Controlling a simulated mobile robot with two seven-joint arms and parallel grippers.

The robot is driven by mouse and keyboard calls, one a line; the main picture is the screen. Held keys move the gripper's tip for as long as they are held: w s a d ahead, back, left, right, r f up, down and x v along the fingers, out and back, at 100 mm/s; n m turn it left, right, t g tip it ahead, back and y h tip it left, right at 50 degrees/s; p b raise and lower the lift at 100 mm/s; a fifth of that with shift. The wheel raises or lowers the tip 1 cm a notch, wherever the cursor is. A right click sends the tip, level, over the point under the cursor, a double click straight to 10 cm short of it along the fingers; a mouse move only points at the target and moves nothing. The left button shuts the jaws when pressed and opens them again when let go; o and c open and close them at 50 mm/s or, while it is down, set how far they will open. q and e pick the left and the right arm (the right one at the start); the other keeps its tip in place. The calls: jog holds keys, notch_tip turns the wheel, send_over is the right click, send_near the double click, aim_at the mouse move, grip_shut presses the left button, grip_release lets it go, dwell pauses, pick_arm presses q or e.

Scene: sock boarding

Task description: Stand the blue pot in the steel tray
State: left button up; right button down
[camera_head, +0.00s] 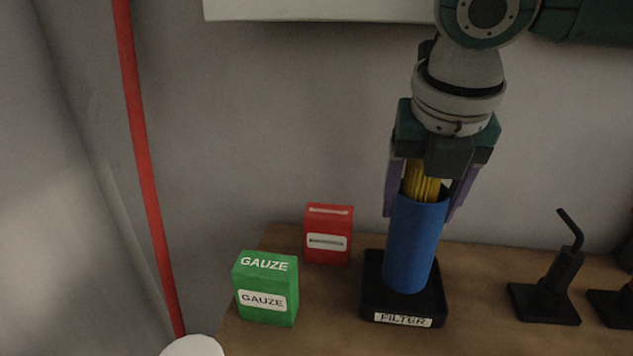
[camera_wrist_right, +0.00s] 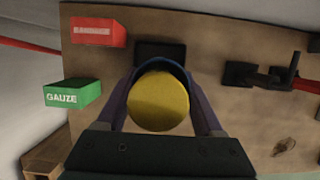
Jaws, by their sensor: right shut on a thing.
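The blue pot (camera_head: 415,245) is an upright, slightly tilted cylinder with a yellow, ridged thing (camera_head: 423,183) in its top. My right gripper (camera_head: 428,200) points down and is shut on the pot, with a purple finger on each side of its upper part. The pot's lower end shows over a black square tray (camera_head: 372,312) labelled FILTER; I cannot tell whether it touches the tray floor. In the right wrist view the pot's blue rim (camera_wrist_right: 160,64) surrounds a yellow disc (camera_wrist_right: 158,101). I see no plainly steel-coloured tray. My left gripper is out of view.
A green GAUZE box (camera_head: 265,290) and a red box (camera_head: 328,236) stand left of the tray on the brown table (camera_head: 475,300). A black stand with a bent rod (camera_head: 556,280) is on the right. A red pole (camera_head: 140,150) rises at the left.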

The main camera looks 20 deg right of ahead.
jog(key=shift+w+d, duration=0.15)
jog(key=shift+w, duration=0.15)
jog(key=shift+f+b, duration=0.35)
jog(key=shift+f, duration=1.4)
grip_release()
jog(key=shift+s+f, duration=0.1)
